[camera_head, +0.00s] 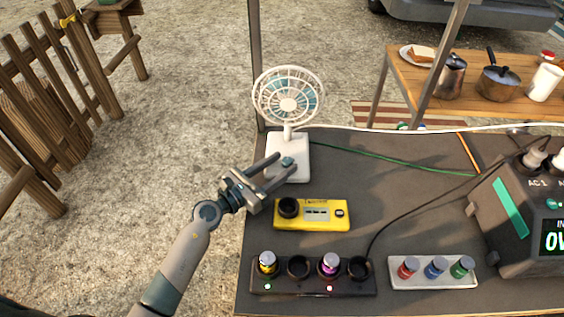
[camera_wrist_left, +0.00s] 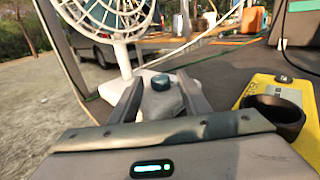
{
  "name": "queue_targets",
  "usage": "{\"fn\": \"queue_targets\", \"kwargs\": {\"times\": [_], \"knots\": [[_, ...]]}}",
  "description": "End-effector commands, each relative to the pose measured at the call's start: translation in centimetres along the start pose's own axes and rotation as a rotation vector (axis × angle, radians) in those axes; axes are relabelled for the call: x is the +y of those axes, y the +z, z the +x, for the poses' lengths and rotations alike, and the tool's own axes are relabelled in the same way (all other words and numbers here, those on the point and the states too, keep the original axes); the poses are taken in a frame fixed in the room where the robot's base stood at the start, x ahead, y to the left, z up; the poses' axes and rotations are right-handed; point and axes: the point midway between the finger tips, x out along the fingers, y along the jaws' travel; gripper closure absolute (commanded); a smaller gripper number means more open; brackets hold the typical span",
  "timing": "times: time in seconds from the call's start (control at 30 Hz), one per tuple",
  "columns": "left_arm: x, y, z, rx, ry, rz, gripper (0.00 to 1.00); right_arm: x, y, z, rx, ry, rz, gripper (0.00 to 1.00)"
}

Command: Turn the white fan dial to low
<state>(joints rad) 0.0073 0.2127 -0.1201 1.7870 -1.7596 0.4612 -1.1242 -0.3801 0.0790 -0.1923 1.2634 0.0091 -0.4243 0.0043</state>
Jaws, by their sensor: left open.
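The white fan (camera_head: 288,102) stands at the back left of the dark table, with its round caged head above a white base (camera_head: 300,171). Its small dark teal dial (camera_head: 287,162) sits on top of the base. My left gripper (camera_head: 279,169) is open, with its two fingers reaching over the base, one on each side of the dial. In the left wrist view the dial (camera_wrist_left: 160,83) shows between the fingertips (camera_wrist_left: 160,92), and the fan's cage (camera_wrist_left: 112,15) is behind. I cannot tell whether the fingers touch the dial. The dial's setting marks are not readable. My right gripper is not in view.
A yellow device (camera_head: 326,215) with a black knob lies just in front of the fan. A black charger (camera_head: 313,285) and a white tray (camera_head: 432,284) of coloured cells sit nearer. A power station (camera_head: 517,215) stands right; cables cross the table.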

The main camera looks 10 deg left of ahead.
Motion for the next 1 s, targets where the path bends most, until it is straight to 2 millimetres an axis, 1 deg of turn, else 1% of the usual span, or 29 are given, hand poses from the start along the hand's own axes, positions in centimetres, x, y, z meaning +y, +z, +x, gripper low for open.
{"fn": "queue_targets", "kwargs": {"times": [0.03, 0.13, 0.47, 0.57, 0.6, 0.63, 0.67, 1.0], "knots": [[-0.02, 0.11, 0.46, -0.002, 0.000, -0.001, 0.57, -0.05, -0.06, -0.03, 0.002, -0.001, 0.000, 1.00], [-0.02, 0.02, 0.92, 0.000, 0.000, -0.001, 0.57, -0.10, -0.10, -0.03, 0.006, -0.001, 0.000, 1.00], [-0.03, 0.01, 1.10, 0.000, -0.001, 0.000, 0.57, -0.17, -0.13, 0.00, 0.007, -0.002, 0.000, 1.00], [-0.04, 0.01, 1.09, 0.000, -0.001, 0.000, 0.79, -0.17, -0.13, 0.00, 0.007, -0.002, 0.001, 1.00], [-0.04, 0.01, 1.09, 0.000, -0.001, 0.000, 0.88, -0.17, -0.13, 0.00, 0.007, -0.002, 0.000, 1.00], [-0.03, 0.01, 1.09, 0.000, -0.001, 0.000, 0.95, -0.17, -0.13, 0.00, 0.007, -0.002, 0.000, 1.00], [-0.03, 0.01, 1.09, 0.000, -0.001, 0.000, 0.98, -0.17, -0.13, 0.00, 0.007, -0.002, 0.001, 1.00], [0.01, -0.05, 1.09, 0.000, -0.008, 0.001, 0.98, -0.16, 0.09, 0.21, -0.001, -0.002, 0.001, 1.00]]}}
